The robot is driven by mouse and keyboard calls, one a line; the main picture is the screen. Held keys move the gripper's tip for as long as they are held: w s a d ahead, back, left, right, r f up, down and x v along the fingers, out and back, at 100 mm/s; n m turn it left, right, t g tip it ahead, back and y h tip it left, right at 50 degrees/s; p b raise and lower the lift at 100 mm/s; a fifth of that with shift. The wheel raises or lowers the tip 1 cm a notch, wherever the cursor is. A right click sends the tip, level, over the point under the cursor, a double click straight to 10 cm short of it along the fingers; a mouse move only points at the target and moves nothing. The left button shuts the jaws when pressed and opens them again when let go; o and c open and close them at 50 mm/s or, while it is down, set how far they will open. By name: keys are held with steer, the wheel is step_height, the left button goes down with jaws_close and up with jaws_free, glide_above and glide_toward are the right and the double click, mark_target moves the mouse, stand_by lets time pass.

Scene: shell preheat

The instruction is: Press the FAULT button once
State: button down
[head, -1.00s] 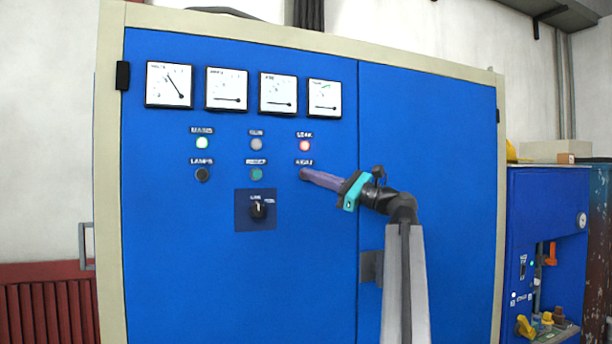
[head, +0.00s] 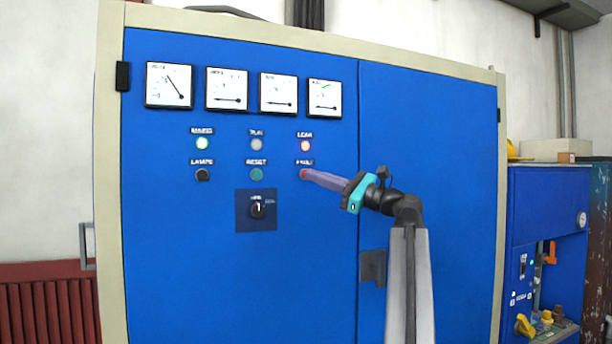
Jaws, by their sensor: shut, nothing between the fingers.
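The FAULT button (head: 303,174) is a small round red button on the blue cabinet front, under its label in the lower row at the right. My gripper (head: 312,177) is shut and empty, with its long purple fingers pointing left at the button. The fingertips overlap the button's right side in the picture; I cannot tell whether they touch it or stand just in front of it. The button's left part shows red.
To the left in the same row are the green RESET button (head: 257,174) and the black LAMPS button (head: 203,174). Above are the lit MAINS lamp (head: 203,144), the RUN lamp (head: 257,144) and the LEAK lamp (head: 305,146). A rotary switch (head: 257,208) sits below RESET.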

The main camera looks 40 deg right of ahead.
steer(key=s, duration=0.1)
steer(key=s+a+p, duration=0.1)
steer(key=s, duration=0.2)
steer(key=shift+s+a+p, duration=0.25)
steer(key=shift+a+p, duration=0.1)
steer(key=shift+a, duration=0.05)
stand_by(0.9)
